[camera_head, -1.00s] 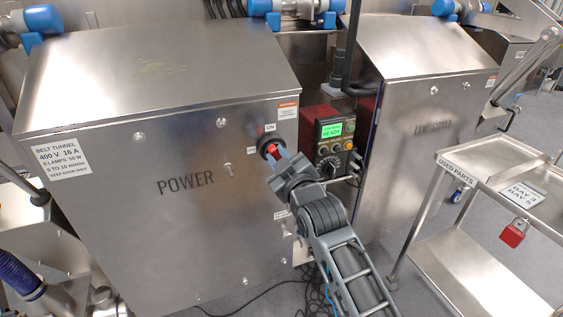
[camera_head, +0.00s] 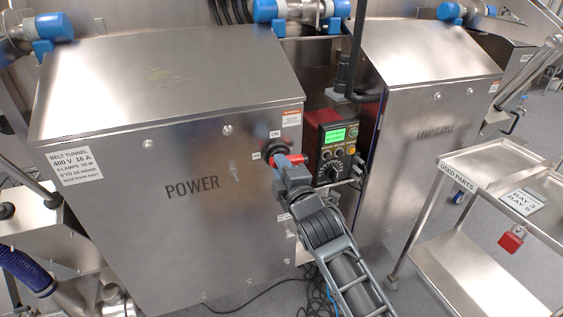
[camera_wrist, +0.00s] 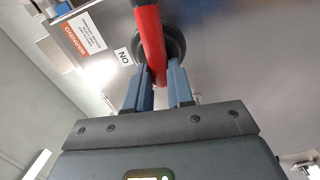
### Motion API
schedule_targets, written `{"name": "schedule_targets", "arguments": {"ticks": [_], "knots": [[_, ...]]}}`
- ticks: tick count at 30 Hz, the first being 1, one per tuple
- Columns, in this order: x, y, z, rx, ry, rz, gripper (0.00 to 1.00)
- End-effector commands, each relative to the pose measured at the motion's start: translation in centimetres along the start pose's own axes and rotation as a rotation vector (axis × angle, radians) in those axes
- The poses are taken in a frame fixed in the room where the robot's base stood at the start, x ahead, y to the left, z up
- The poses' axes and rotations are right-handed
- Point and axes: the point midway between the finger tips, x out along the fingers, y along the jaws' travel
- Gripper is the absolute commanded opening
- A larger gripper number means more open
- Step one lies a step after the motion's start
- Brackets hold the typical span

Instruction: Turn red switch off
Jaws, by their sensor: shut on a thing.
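The red switch handle (camera_head: 298,158) sits on a round black base (camera_head: 268,150) on the front of the steel POWER cabinet (camera_head: 150,215). In the head view the handle's red end sticks out to the right, past my fingers. An ON label (camera_head: 275,134) is above the base and a small label (camera_head: 256,155), too small to read, is to its left. My gripper (camera_head: 283,162) is shut on the handle. In the wrist view the red handle (camera_wrist: 149,38) runs between my blue-grey fingers (camera_wrist: 158,85), with the black base behind it. My fingers hide part of the handle.
A control box with a green screen (camera_head: 335,135) stands just right of the handle. A second steel cabinet (camera_head: 425,140) is beyond it. A steel cart (camera_head: 480,165) with a red padlock (camera_head: 512,239) stands at the right. Cables lie on the floor.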

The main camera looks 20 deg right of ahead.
Motion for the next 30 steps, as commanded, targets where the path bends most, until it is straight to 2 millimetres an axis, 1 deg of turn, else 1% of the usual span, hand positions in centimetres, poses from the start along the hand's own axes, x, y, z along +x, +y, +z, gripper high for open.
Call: {"name": "schedule_targets", "arguments": {"ticks": [3, 9, 26, 27, 30], "knots": [[-0.01, 0.1, -0.08, -0.06, 0.001, 0.0, 0.0], [-0.01, -0.11, -0.08, -0.123, 0.001, -0.001, 0.0], [-0.02, -0.25, -0.08, -0.148, 0.001, -0.001, 0.0], [-0.02, -0.25, -0.08, -0.148, 0.001, -0.001, 0.26], [-0.02, -0.24, -0.07, -0.147, 0.001, -0.001, 0.36]]}}
